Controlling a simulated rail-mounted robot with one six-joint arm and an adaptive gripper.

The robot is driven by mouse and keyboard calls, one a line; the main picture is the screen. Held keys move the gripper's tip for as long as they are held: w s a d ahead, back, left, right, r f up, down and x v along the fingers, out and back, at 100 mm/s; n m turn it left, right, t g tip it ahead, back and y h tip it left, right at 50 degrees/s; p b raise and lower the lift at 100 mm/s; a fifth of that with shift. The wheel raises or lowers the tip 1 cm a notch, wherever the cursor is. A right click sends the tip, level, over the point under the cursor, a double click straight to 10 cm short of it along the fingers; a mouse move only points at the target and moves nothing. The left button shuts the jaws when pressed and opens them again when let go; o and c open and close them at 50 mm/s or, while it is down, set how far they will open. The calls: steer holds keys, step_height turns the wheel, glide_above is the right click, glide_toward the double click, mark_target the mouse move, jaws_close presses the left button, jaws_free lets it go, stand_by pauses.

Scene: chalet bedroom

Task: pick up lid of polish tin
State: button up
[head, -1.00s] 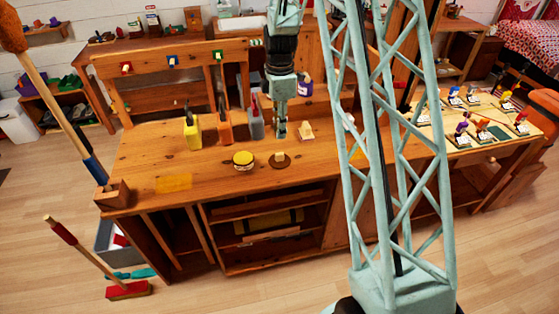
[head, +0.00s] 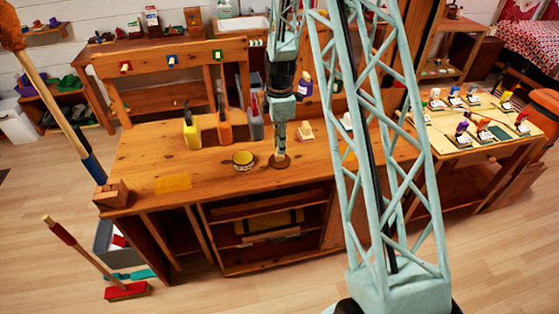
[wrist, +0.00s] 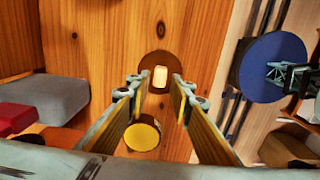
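A brown disc with a pale block-like knob on top, which looks like the lid (head: 288,163), lies flat on the wooden workbench. In the wrist view the disc (wrist: 147,62) and its pale knob (wrist: 160,77) show just beyond and between the fingertips. A round yellow tin with a dark rim (head: 243,160) stands left of the disc; it also shows in the wrist view (wrist: 143,136), low between the fingers. My gripper (head: 280,154) points down over the disc. In the wrist view my gripper (wrist: 159,82) is open and empty. I cannot tell whether it touches the knob.
Yellow (head: 191,130), orange (head: 224,127) and grey (head: 255,124) bottles stand behind the tin. A pale wooden piece (head: 305,131) sits behind the disc.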

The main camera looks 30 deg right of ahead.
steer(key=shift+f+b, duration=0.35)
steer(key=shift+f, duration=2.25)
steer(key=c, duration=0.6)
steer(key=shift+r, duration=0.15)
steer(key=shift+r, duration=1.75)
steer(key=shift+s+a+f, duration=0.1)
steer(key=shift+s+a, duration=0.05)
steer(key=shift+s, duration=0.3)
steer(key=s+a, duration=0.2)
steer(key=s, duration=0.5)
steer(key=s+a+r, duration=0.1)
steer(key=s+a, duration=0.1)
steer(key=s, duration=0.5)
steer(key=shift+s+r+p, duration=0.25)
steer(key=shift+p, duration=0.1)
steer(key=shift+w+a, duration=0.1)
